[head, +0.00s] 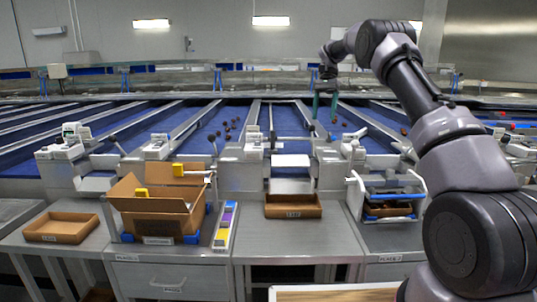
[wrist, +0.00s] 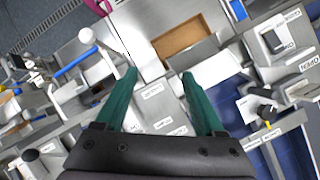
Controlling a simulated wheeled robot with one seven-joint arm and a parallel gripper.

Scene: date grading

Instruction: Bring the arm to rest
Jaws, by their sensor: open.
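My gripper (head: 325,98) is raised in the air over the blue sorting lanes, right of the middle in the head view. My arm reaches up from the lower right and bends over at the top. In the wrist view the two green fingers of my gripper (wrist: 160,88) are spread apart with nothing between them. The fingers hang clear of the machine parts below them.
A cardboard box (head: 158,222) stands on the left bench. Brown trays (head: 60,238) and (head: 293,212) lie on the benches. A rack with blue shelves (head: 388,218) stands at right. Dark dates (head: 225,130) lie on a blue lane. The middle bench front is clear.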

